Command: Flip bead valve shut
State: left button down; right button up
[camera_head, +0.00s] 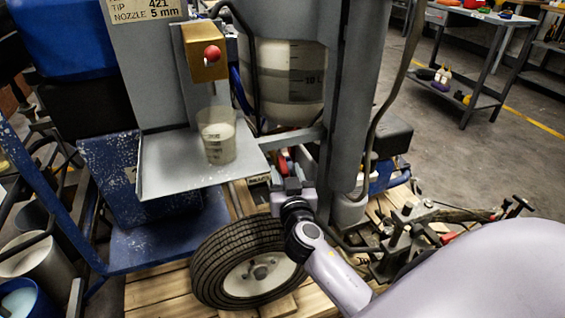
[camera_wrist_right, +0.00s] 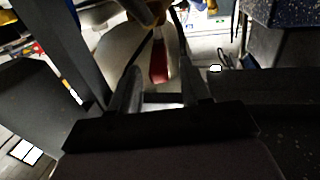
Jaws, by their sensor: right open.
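A red valve handle (camera_head: 283,165) shows just beyond the fingers of my right gripper (camera_head: 290,184), under the tank beside the frame post. In the right wrist view the red handle (camera_wrist_right: 159,65) hangs from a yellow brass-coloured body (camera_wrist_right: 148,11) and points towards my right gripper (camera_wrist_right: 164,95). The gripper is open, with its dark fingers to either side of the handle's line. The handle's end appears a little beyond the fingertips; I cannot tell whether they touch. My left gripper is in neither view.
A grey tray (camera_head: 165,181) holds a cup of pale liquid (camera_head: 218,138) below a brass block (camera_head: 205,65) with a red knob (camera_head: 211,53). The grey post (camera_head: 350,105) is close on the right.

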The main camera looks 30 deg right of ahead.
aim_at(281, 156)
jog(key=shift+x, duration=2.4)
grip_shut()
